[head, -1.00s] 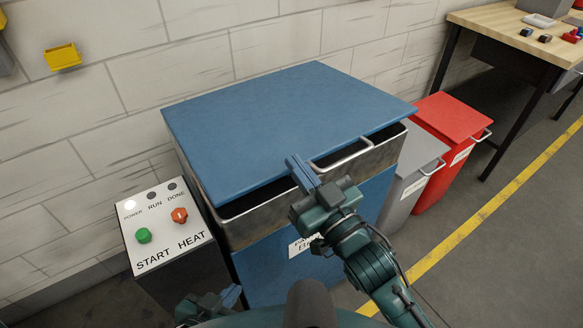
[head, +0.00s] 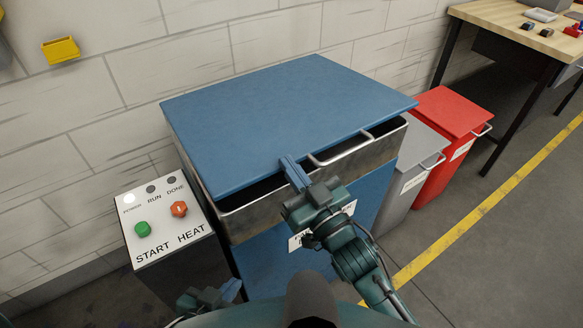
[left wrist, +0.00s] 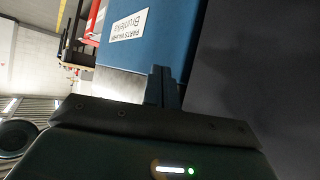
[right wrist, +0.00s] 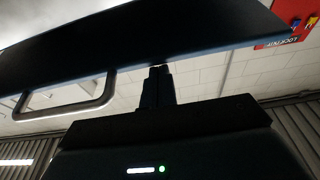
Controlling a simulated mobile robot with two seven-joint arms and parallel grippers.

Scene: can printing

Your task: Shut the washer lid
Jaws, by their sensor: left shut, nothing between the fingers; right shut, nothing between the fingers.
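The washer lid (head: 290,110) is a wide blue panel on the washer, which has a metal upper rim (head: 255,215) and a blue front. A dark gap shows under the lid's front and right edges, so it stands ajar. Its handle (head: 342,150) is on the front edge. My right gripper (head: 292,168) is shut and empty, its tips at the front edge just left of the handle. In the right wrist view the lid (right wrist: 150,40) crosses above my fingertips (right wrist: 160,68); contact is unclear. My left gripper (head: 232,288) is shut and empty, low before the washer.
A control box (head: 165,225) with START and HEAT buttons stands left of the washer. A grey bin (head: 420,155) and a red bin (head: 455,115) stand to the right. A workbench (head: 480,25) is farther right. The wall is close behind the washer.

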